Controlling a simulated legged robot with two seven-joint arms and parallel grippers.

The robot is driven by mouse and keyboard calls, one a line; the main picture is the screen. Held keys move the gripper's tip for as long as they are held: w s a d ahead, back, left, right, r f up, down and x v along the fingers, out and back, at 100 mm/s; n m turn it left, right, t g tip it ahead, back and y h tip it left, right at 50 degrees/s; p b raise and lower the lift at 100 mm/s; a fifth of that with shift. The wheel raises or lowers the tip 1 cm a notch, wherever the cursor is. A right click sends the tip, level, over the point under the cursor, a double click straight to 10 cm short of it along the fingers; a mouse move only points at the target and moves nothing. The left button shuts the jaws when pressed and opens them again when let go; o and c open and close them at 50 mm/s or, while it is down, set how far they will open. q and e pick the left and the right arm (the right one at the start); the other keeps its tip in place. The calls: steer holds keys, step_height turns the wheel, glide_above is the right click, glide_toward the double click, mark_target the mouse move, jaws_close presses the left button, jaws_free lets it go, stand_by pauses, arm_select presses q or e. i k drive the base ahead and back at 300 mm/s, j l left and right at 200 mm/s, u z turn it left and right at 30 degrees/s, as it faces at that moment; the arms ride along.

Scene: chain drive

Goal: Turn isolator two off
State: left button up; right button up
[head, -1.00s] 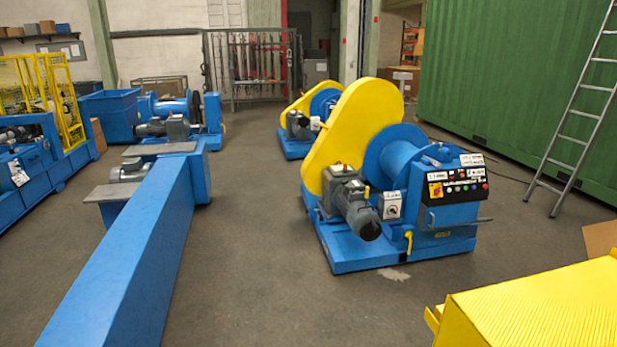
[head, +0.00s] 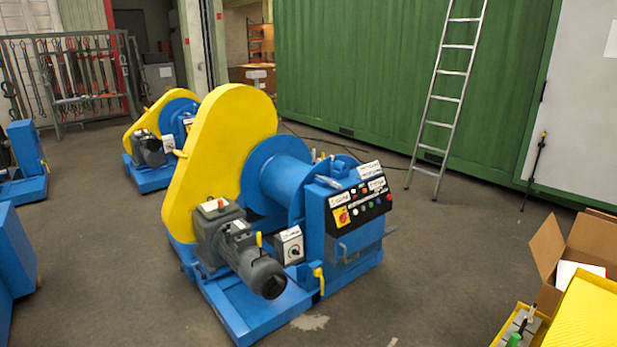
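A blue winch (head: 282,181) with a yellow chain guard (head: 222,135) stands on the floor ahead. A grey box with a round rotary switch (head: 290,246) is mounted on its front, beside the grey motor (head: 250,262). The black control panel (head: 362,205) at its right carries a red knob on a yellow plate (head: 341,217), small coloured buttons and white labels. A similar winch behind has a small pale box (head: 168,144). The label text is too small to read, so I cannot tell which switch is isolator two or how it is set. Neither gripper is in view.
A ladder (head: 445,95) leans on the green container (head: 350,70) at the back. An open cardboard box (head: 548,250) and a yellow ribbed surface (head: 595,315) are at the lower right. Blue machinery (head: 15,250) is at the left edge. Floor is clear before the winch.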

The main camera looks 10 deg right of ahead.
mark_target(343, 217)
steer(key=i+l+z, duration=0.2)
steer(key=i, duration=0.3)
steer(key=i+l+z, duration=0.2)
steer(key=i, duration=0.3)
steer(key=i+j, duration=0.15)
steer(key=i, duration=0.3)
steer(key=i+j+z, duration=0.1)
steer(key=i, duration=0.4)
steer(key=i+j+z, duration=0.1)
steer(key=i, duration=0.35)
steer(key=i+j, duration=0.3)
steer(key=i, duration=0.2)
steer(key=i+j+z, duration=0.1)
steer(key=i, duration=0.35)
steer(key=j, duration=0.1)
